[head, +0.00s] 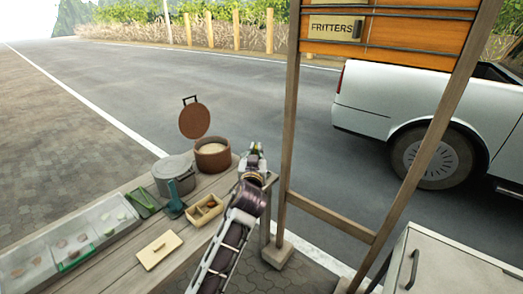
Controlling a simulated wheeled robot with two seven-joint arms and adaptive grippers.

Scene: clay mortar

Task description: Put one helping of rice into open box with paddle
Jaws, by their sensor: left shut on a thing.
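A round brown rice tub (213,167) stands at the back of the wooden table with its lid (195,120) raised and pale rice (212,148) inside. The open box (217,213), with compartments and some food in it, sits in front of the tub. My left gripper (255,152) is just right of the tub, beyond the table's right edge. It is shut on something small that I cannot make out. No paddle can be clearly told; a teal upright thing (173,207) stands left of the box. My right gripper is not in view.
A grey pot (174,174) stands left of the tub. A flat wooden lid (158,249) lies in front of the box. A clear-covered food case (95,222) fills the left. A wooden post (290,130) and a white cabinet (440,270) stand to the right.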

